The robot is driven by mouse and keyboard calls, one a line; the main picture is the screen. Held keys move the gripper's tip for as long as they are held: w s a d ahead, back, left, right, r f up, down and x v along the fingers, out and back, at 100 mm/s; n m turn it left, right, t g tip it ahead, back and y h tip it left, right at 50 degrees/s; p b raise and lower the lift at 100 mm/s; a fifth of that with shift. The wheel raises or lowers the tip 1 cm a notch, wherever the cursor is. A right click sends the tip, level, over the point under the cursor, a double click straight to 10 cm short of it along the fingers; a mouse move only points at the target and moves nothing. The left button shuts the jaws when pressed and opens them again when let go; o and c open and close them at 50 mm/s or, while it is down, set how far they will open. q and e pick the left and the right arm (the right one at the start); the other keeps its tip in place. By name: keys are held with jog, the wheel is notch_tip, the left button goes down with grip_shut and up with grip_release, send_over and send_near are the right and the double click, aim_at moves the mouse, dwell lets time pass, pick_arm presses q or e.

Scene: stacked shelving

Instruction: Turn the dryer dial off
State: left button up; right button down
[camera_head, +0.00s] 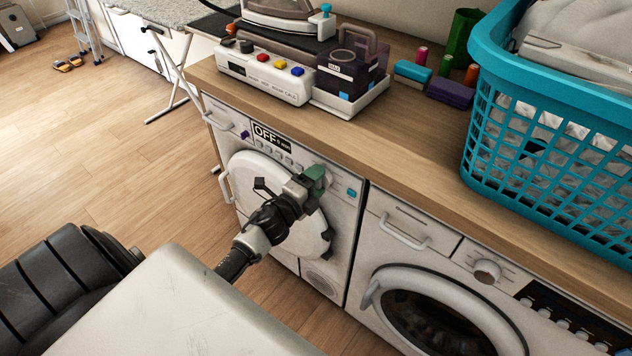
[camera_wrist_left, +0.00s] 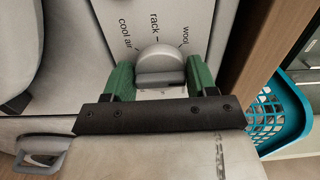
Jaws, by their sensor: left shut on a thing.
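The dryer (camera_head: 341,215) is the white machine on the left under the wooden counter, with its round door shut. Its display (camera_head: 271,137) reads "OFF" with smaller text beside it. My left gripper (camera_head: 318,178) is at the dryer's front panel, to the right of the display. In the left wrist view the round grey-white dial (camera_wrist_left: 161,63) sits between the green fingers of the gripper (camera_wrist_left: 160,78), which is shut on it. Labels "cool air", "rack" and "wool" show around the dial. In the head view the gripper mostly hides the dial. My right gripper is not in view.
A washer (camera_head: 378,237) stands right of the dryer. Open floor (camera_head: 100,140) lies to the left.

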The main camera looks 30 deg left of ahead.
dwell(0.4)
pick_arm(q)
jog(key=o, duration=0.9)
jog(key=s, duration=1.1)
jog(key=shift+a+b, duration=0.35)
jog(key=shift+a, duration=0.05)
jog(key=shift+w, duration=0.1)
